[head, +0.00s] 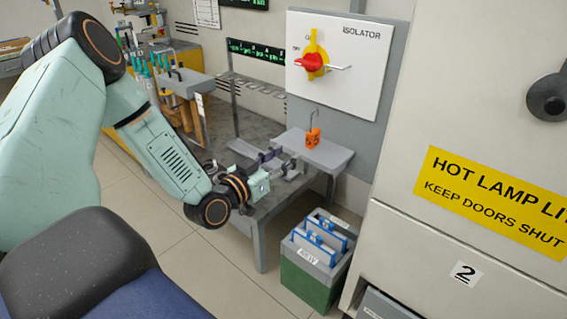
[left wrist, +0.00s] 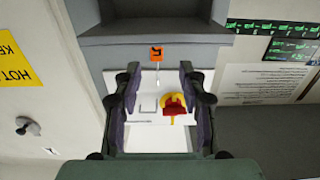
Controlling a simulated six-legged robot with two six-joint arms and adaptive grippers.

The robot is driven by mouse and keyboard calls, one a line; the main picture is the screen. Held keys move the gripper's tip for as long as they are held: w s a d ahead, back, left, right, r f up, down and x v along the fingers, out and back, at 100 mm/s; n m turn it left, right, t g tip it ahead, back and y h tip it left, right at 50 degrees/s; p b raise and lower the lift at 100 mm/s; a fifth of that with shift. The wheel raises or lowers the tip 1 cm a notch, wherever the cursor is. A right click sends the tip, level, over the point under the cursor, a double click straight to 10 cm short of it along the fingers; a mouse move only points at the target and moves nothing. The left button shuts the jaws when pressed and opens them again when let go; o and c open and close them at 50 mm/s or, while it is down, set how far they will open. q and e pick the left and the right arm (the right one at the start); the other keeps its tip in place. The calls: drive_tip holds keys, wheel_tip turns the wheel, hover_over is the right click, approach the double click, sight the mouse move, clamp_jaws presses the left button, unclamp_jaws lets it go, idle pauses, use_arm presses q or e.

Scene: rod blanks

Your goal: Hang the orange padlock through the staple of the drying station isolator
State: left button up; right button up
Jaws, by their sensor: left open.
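The orange padlock (head: 313,138) stands upright on a small grey shelf (head: 330,156), its tall thin metal shackle pointing up. It bears a dark mark. The white isolator panel (head: 362,50) is above it, with a red handle (head: 309,63) on a yellow plate and a thin metal staple (head: 341,68) to the handle's right. My left gripper (head: 284,158) is open and empty, just left of the shelf. In the left wrist view, which is upside down, the padlock (left wrist: 156,54) shows beyond the gap between the open fingers (left wrist: 160,72), apart from both. My right gripper is out of view.
A grey table (head: 258,218) stands under my left gripper. A green box with blue-handled items (head: 305,282) is on the floor below the shelf. A large cabinet with a yellow hot lamp sign (head: 490,200) borders the right. A bench with bottles (head: 165,75) stands at back left.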

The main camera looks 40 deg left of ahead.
sight(308, 143)
use_arm(q)
drive_tip(key=w+b, duration=0.2)
drive_tip(key=w+d, duration=0.1)
drive_tip(key=w, duration=0.1)
drive_tip(key=shift+w+f+b, duration=0.1)
drive_tip(key=shift+f+b, duration=0.15)
drive_tip(key=shift+b, duration=0.15)
drive_tip(key=shift+w+a+b, duration=0.2)
drive_tip(key=shift+w+b, duration=0.5)
drive_tip(key=shift+b, duration=0.05)
drive_tip(key=w+b, duration=0.2)
drive_tip(key=w, duration=0.1)
drive_tip(key=shift+w+d, duration=0.3)
drive_tip(key=shift+d, duration=0.1)
drive_tip(key=shift+w+a+r+b, duration=0.1)
drive_tip(key=shift+w+a+b, duration=0.05)
drive_tip(key=shift+w+b, duration=0.35)
drive_tip(key=shift+w+r, duration=0.1)
drive_tip(key=shift+w, duration=0.35)
